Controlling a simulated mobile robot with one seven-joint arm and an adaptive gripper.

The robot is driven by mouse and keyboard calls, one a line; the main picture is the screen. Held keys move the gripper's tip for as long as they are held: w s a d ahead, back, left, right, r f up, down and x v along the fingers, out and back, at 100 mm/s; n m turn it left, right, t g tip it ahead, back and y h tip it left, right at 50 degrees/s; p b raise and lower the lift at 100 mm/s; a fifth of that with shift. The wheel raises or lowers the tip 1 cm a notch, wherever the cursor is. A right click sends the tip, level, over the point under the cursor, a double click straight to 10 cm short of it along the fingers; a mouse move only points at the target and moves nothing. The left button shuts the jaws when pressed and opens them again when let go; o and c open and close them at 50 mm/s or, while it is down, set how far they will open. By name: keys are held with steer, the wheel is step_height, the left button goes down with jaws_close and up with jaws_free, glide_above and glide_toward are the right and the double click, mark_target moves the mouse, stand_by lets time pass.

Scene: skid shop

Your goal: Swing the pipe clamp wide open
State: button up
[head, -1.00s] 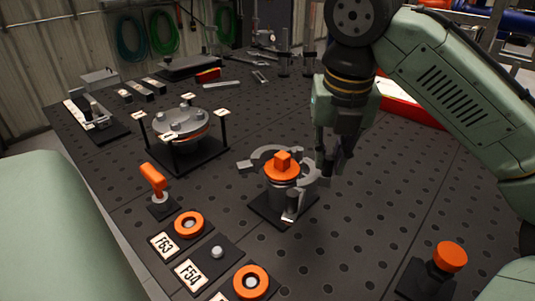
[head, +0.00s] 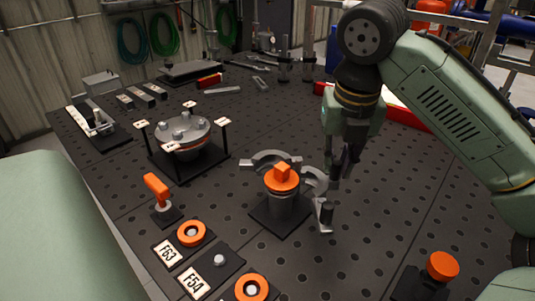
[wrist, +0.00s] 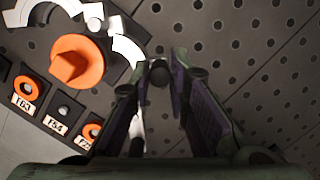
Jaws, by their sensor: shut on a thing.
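The pipe clamp (head: 266,157) is a grey jaw around an orange-capped post (head: 284,205) on a black base plate. Its back half curves behind the post. Its swinging half (head: 313,181) stands out to the right, and its free end carries a dark cylinder (head: 327,212). The front of the ring is open. My gripper (head: 338,181) is at the right of the swinging half. How the peg joins the clamp is hidden.
A flanged fixture (head: 184,133) with corner posts stands at back left. An orange-topped knob (head: 443,265) stands at front right. The table right of the clamp is clear.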

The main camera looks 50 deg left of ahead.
steer(key=shift+w, duration=0.2)
steer(key=shift+w+a+p, duration=0.2)
steer(key=shift+w+p, duration=0.4)
steer(key=shift+w, duration=0.05)
steer(key=shift+w+a, duration=0.1)
steer(key=shift+w, duration=0.1)
steer(key=o, duration=0.9)
steer(key=shift+o, duration=0.2)
steer(key=shift+o, duration=1.2)
steer(key=shift+r, duration=0.15)
